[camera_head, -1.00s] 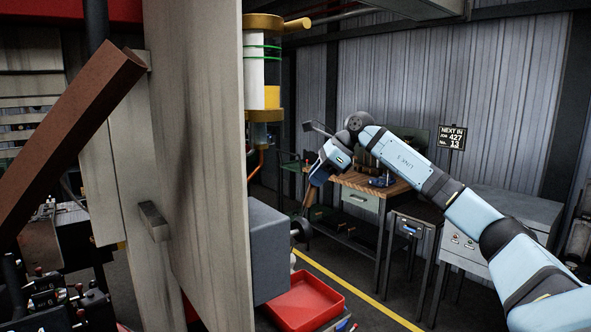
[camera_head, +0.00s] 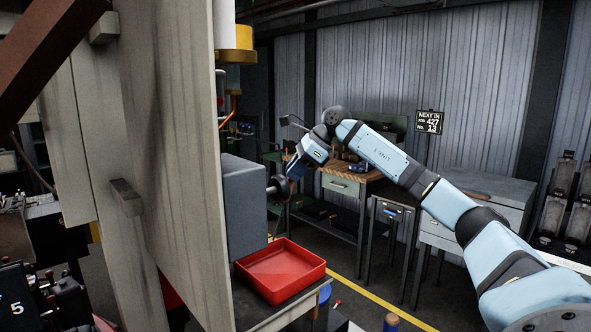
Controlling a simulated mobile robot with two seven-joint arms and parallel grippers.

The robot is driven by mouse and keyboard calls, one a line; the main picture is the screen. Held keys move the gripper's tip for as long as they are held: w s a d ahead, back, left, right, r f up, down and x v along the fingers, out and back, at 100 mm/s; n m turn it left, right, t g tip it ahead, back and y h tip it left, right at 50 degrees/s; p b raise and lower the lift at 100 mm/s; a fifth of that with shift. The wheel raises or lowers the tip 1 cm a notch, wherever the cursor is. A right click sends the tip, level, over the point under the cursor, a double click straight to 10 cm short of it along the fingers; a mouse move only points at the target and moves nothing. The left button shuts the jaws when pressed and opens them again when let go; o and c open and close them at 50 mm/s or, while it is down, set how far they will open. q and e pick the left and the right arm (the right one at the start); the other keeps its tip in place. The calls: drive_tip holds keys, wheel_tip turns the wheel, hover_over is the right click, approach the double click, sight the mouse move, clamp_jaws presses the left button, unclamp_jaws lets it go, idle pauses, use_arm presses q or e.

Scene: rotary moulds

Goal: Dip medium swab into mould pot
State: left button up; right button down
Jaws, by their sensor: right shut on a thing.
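My right gripper (camera_head: 291,174) is at the end of the pale blue arm that comes in from the right. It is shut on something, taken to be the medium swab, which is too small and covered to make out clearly. The gripper is close to a dark round fitting (camera_head: 279,187) on the side of a grey box (camera_head: 244,205); I cannot tell whether they touch. I cannot pick out the mould pot with certainty. A small blue container (camera_head: 325,293) stands beside the red tray, partly hidden. My left gripper is not in view.
A large pale upright panel (camera_head: 170,150) blocks the left side. An empty red tray (camera_head: 281,270) sits on a stand at the bottom centre. A wooden-topped bench (camera_head: 345,184) and grey cabinet (camera_head: 500,200) stand behind the arm.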

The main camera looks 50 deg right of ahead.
use_arm(q)
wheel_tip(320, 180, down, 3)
drive_tip(key=b, duration=0.3)
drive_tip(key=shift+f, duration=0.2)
use_arm(e)
wheel_tip(320, 180, down, 6)
drive_tip(key=shift+f, duration=0.15)
idle(0.6)
wheel_tip(320, 180, up, 2)
drive_tip(key=shift+r+p, duration=0.15)
drive_tip(key=shift+p, duration=0.65)
wheel_tip(320, 180, up, 3)
drive_tip(key=shift+f+p, duration=0.15)
drive_tip(key=shift+p, duration=1)
drive_tip(key=shift+r+p, duration=1.35)
drive_tip(key=shift+r, duration=0.15)
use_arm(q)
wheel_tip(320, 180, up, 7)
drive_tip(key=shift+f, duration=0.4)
